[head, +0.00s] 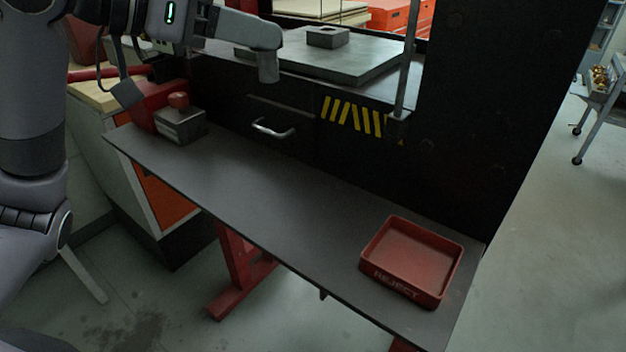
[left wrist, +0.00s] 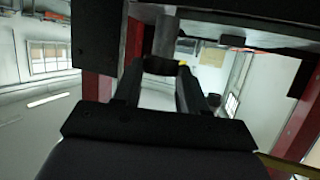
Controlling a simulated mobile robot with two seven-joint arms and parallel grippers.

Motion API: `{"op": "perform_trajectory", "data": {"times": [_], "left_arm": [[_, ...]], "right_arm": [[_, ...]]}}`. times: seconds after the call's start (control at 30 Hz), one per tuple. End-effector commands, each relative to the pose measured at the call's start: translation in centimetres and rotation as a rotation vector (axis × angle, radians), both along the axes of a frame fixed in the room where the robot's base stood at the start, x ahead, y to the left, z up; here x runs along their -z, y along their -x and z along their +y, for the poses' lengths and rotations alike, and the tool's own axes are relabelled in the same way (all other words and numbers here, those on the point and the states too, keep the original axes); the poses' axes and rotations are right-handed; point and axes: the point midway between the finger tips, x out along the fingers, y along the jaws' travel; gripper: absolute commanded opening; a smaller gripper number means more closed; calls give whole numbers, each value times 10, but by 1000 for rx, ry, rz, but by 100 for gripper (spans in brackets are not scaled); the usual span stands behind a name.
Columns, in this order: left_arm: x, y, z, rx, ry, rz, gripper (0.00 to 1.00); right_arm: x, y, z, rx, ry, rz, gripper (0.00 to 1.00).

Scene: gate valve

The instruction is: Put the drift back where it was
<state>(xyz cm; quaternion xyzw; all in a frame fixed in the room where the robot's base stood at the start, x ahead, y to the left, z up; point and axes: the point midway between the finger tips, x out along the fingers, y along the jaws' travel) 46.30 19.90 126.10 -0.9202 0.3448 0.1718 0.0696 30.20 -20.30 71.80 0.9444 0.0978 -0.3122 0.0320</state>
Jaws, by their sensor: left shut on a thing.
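In the left wrist view my left gripper (left wrist: 161,72) has its two dark fingers closed on a grey cylindrical piece (left wrist: 165,38), which I take to be the drift. The piece stands up past the fingertips beneath a dark overhead part. Its far end is not clear. In the head view my left arm comes in at the upper left, above the left end of the dark bench; the grip itself is hard to make out there. My right gripper is not in view.
The dark bench (head: 270,205) is clear in the middle. A red tray marked REJECT (head: 412,258) sits at its right end. Behind are a drawer handle (head: 273,130), yellow-striped panel (head: 353,115), and a raised plate (head: 350,62) bearing a holed block (head: 328,37).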

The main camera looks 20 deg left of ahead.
Motion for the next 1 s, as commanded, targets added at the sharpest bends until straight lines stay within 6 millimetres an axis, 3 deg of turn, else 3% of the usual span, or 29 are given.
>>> {"op": "perform_trajectory", "data": {"times": [0.1,0.3,0.47,1.0], "left_arm": [[12,-6,-29,54,-3,7,0],[22,-9,-51,95,-7,17,0],[44,-10,-54,100,-7,25,0],[160,-9,-53,99,-6,24,0]], "right_arm": [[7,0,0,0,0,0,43],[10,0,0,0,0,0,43],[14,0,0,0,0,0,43],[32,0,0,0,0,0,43]]}}
